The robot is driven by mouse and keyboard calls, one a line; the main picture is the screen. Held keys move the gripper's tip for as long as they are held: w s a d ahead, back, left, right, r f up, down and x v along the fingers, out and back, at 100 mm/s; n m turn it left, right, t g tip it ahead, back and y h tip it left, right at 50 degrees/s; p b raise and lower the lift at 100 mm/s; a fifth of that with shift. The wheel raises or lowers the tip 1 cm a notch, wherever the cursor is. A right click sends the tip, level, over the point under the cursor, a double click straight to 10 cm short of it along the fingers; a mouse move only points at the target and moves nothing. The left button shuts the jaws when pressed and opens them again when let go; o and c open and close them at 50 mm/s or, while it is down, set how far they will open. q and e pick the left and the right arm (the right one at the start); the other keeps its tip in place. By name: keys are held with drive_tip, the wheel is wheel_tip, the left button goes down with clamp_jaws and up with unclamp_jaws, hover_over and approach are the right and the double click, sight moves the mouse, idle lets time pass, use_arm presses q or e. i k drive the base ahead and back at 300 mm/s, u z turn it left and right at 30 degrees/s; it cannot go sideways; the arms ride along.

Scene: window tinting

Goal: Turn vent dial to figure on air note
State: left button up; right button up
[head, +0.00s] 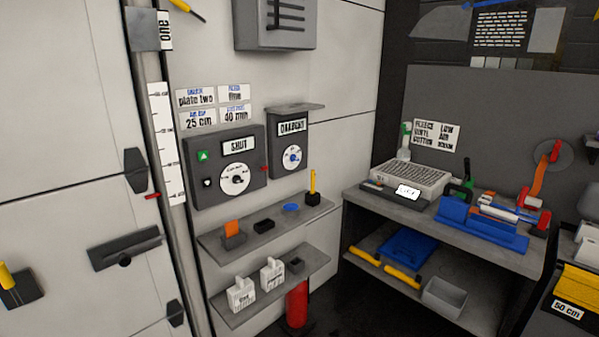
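A grey panel (200,165) on the wall reads SHUT and carries a green button and a white dial (236,179) with a dark knob. To its right, a smaller box (272,129) under a ledge reads DRAUGHT and has a white dial (292,157) with a blue centre. No label I can read says which is the vent dial; figures on both are too small. Wall notes above the SHUT panel include "plate two" (195,100), "25 cm" (199,121) and "40 min" (236,115); their small blue headings are unclear. Neither gripper is in view.
Two wall shelves (318,212) below the panels hold small holders and white tagged items. A red cylinder (297,305) stands under them. A workbench (361,204) with a tray and blue tools is on the right. A pale door with dark handles (126,250) is on the left.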

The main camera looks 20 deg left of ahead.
sight(237, 178)
drive_tip(key=z, duration=0.3)
drive_tip(key=i, duration=1.05)
drive_tip(key=u, duration=0.6)
drive_tip(key=i, duration=1.05)
drive_tip(key=u, duration=0.7)
